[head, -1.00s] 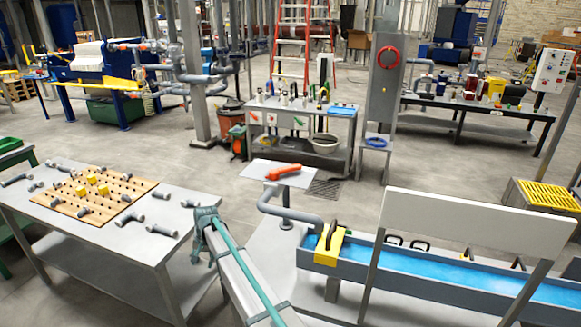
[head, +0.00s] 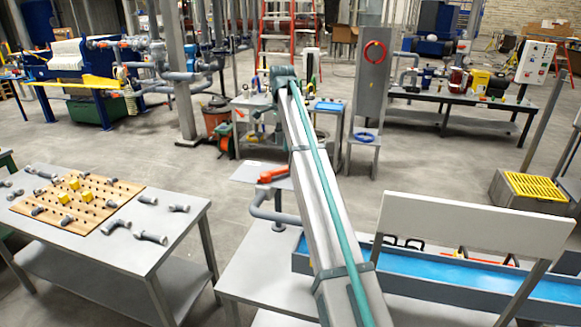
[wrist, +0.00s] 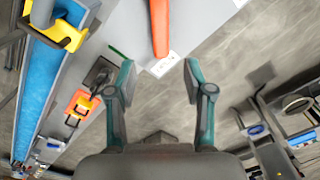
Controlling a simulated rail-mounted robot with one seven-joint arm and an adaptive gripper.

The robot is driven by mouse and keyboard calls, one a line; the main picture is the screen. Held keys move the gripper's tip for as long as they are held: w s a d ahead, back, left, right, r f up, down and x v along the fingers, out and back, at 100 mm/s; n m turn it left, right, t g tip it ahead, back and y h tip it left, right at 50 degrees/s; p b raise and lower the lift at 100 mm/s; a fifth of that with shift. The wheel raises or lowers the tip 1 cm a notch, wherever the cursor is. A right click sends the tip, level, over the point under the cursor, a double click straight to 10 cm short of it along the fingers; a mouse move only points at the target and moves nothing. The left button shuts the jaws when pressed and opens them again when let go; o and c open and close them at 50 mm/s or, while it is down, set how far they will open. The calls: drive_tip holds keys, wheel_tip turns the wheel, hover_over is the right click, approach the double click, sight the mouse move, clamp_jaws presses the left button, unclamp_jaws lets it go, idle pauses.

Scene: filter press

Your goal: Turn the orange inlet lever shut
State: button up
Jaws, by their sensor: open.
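The orange inlet lever (head: 273,174) sits at the top of the grey pipe (head: 262,207), beside a light grey plate (head: 245,172), in the middle of the head view. In the wrist view the lever (wrist: 159,28) runs from the top edge down towards the gap between my fingers, over the plate with a white label. My gripper (wrist: 158,80) is open and empty, one teal-tipped finger on each side of the lever's line. The lever's near end lies beyond the fingertips, apart from them. In the head view my arm hides part of the pipe and trough.
A blue-lined trough (head: 440,270) with a white board (head: 475,222) stands on the right. A table with a wooden peg board (head: 125,188) and loose fittings is on the left. In the wrist view a yellow clamp (wrist: 68,38) and an orange-handled part (wrist: 83,103) lie left of my gripper.

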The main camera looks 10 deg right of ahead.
sight(283, 168)
wheel_tip(283, 168, down, 10)
drive_tip(key=p, duration=0.3)
drive_tip(key=shift+a, duration=0.1)
clamp_jaws()
idle(0.3)
